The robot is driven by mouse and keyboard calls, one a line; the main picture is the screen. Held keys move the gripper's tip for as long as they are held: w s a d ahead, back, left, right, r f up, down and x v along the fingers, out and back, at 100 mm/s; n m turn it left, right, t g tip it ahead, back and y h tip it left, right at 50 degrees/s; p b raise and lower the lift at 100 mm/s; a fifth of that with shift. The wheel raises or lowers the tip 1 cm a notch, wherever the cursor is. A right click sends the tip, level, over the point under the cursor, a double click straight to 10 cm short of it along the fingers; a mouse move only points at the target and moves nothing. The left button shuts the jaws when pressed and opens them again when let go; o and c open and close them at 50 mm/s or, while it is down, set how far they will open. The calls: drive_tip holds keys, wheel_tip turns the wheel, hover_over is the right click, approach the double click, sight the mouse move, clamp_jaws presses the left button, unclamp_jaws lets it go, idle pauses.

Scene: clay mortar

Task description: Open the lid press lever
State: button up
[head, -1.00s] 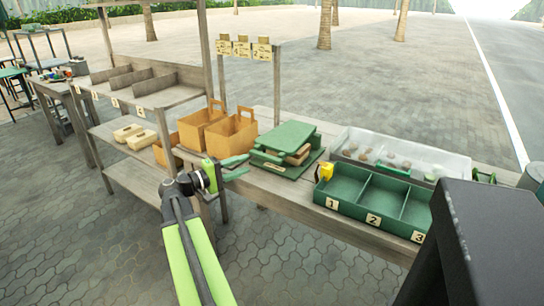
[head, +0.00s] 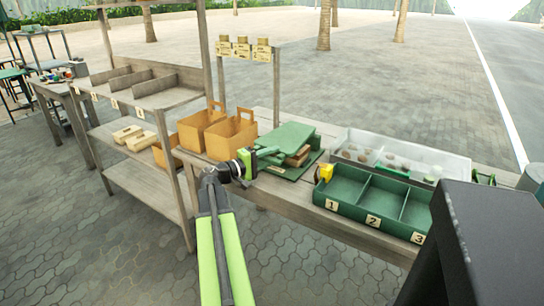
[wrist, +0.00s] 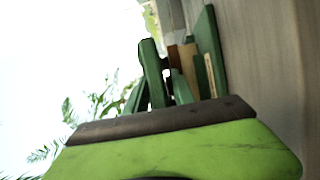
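The press (head: 288,136) is a green device on the long wooden table, with a flat green upper plate over a green base plate (head: 285,172) and brown wooden blocks (head: 298,159) between them at its right. My gripper (head: 268,153) is at the near left side of the press, overlapping it in the head view. I cannot tell whether it touches. In the wrist view my light-green gripper body (wrist: 175,150) fills the bottom, with green parts of the press (wrist: 206,50) beyond it. The lever is not clearly distinguishable, and the finger gap cannot be made out.
Two tan carriers (head: 232,135) stand just left of the press. A green tray (head: 345,190) with numbered compartments and a yellow item (head: 325,172) on its left wall stands to the right. A clear bin (head: 400,155) is behind it. A sign rack (head: 243,50) rises at the back.

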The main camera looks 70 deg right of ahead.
clamp_jaws()
idle(1.2)
